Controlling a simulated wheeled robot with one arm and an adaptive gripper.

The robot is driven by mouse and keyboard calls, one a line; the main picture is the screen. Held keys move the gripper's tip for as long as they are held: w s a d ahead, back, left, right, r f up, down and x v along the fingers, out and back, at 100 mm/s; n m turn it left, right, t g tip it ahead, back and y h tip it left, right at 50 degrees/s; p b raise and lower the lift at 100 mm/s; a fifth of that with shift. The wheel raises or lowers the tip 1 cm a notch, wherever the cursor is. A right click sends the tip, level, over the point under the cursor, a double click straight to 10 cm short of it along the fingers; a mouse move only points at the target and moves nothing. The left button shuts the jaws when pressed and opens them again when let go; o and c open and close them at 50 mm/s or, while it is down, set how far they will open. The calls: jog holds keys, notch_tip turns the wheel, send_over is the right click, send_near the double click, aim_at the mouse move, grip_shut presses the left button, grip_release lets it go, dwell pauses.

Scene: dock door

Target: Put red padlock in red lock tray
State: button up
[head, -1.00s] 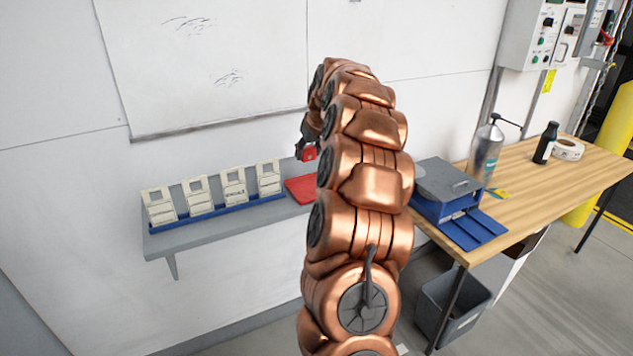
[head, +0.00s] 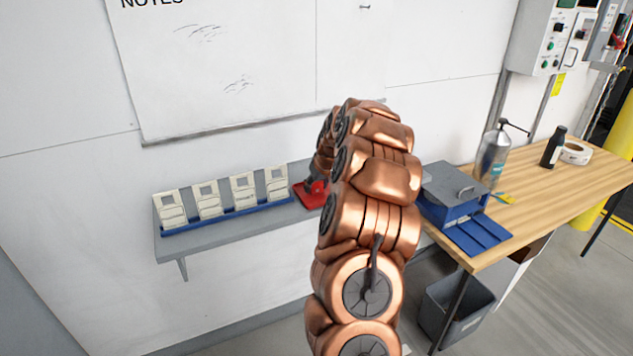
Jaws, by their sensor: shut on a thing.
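The red lock tray (head: 306,197) lies on the grey wall shelf, to the right of the row of tags; my arm covers its right part. The red padlock (head: 317,186) shows as a small red patch just above the tray. My gripper (head: 314,183) is shut on the padlock, mostly hidden behind my copper-coloured arm. I cannot tell whether the padlock touches the tray.
Several cream tags (head: 208,199) stand in a blue rack (head: 225,217) on the grey shelf (head: 200,238). A grey bin (head: 452,305) stands below.

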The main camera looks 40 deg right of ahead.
jog(key=shift+f, duration=0.15)
jog(key=o, duration=1.2)
